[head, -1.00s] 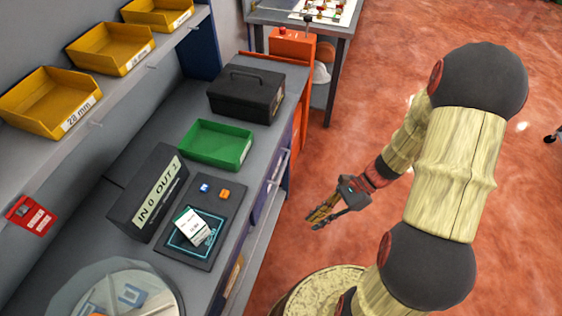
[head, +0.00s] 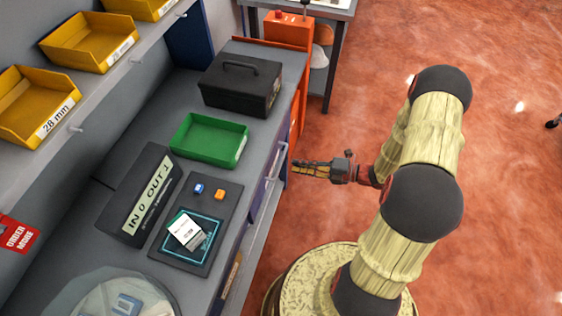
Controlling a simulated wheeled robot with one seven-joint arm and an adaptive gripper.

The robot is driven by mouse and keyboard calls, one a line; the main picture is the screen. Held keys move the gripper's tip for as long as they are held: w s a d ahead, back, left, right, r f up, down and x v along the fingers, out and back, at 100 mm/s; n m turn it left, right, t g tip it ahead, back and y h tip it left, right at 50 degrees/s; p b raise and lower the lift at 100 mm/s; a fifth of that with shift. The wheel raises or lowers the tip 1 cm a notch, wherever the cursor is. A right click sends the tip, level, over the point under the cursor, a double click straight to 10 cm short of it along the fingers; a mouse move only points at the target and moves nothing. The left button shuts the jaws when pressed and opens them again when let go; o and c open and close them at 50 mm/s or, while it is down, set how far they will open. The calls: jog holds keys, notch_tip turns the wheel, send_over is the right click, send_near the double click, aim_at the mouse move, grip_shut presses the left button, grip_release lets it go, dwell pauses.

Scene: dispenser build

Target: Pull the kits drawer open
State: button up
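A blue-purple drawer front (head: 265,194) is set in the workbench's front, under the grey top, and looks closed. A pale bar handle (head: 275,166) runs along that front. I cannot read a label on it, so I cannot tell if it is the kits drawer. My gripper (head: 296,169) is level in the aisle to the right of the handle, fingers pointing left towards the bench. A small gap seems to remain between fingertips and handle. The fingers overlap in this view, so their opening is unclear; nothing shows between them.
On the bench top (head: 88,228) are a black toolbox (head: 240,85), a green tray (head: 208,140), an IN/OUT display (head: 142,200) and a dark pad (head: 222,205) with a white packet. An orange cabinet (head: 290,32) stands at the far end. The red floor to the right is open.

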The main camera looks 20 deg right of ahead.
aim_at(281, 162)
jog(key=shift+b+x, duration=0.8)
jog(key=shift+x, duration=2.8)
jog(key=shift+s, duration=0.1)
grip_shut()
jog(key=f+p+v, duration=0.2)
jog(key=p+v, duration=0.1)
jog(key=v, duration=1)
jog(key=d+f+p+v, duration=0.1)
jog(key=f+p+v, duration=0.2)
jog(key=v, duration=1)
jog(key=shift+s+f+p, duration=0.2)
jog(key=shift+s+p, duration=0.1)
jog(key=shift+s, duration=0.1)
jog(key=shift+a, duration=0.1)
grip_release()
